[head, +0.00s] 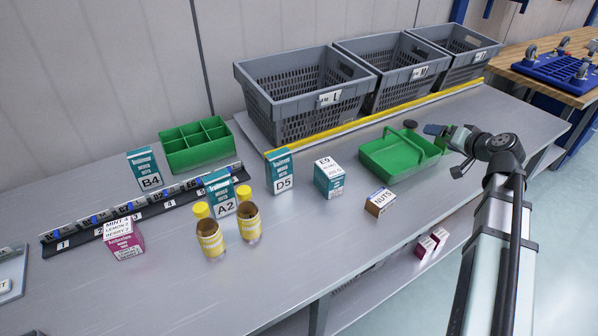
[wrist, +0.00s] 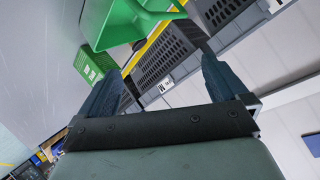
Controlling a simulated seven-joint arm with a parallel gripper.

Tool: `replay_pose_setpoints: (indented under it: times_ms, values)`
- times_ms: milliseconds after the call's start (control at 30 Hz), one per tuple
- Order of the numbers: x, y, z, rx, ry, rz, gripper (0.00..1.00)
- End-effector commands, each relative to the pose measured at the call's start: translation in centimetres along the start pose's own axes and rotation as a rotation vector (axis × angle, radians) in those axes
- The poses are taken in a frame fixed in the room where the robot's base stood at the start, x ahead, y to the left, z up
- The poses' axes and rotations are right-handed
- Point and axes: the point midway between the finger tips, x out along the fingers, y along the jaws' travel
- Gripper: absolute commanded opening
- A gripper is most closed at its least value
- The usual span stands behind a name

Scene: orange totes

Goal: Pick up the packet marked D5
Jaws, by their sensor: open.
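The packet marked D5 (head: 280,172) is a teal and white box standing upright on the grey bench, in the middle of the head view. My gripper (head: 437,131) is to the right of it and apart from it, above the right end of the green tray (head: 378,171). In the wrist view my gripper (wrist: 160,85) shows two dark fingers spread apart with nothing held between them. The D5 packet cannot be made out in the wrist view.
The B4 packet (head: 146,171) is farther left. Grey crates (head: 290,122) line the back behind a yellow strip. The front bench is mostly clear.

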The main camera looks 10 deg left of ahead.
Motion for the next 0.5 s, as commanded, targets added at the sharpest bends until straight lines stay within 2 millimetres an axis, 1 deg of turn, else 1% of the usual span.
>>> replay_pose_setpoints:
  times_ms: [33,100,300,467,500]
  values:
    - [0.7,-2.1,1.0,-0.033,-0.026,-0.010,1.00]
    - [1.6,-4.5,2.1,-0.076,-0.060,-0.019,1.00]
    - [3.5,-11.3,5.6,-0.203,-0.148,-0.043,1.00]
    - [4.4,-16.6,8.5,-0.306,-0.209,-0.061,1.00]
    - [4.6,-17.9,9.2,-0.331,-0.224,-0.066,1.00]
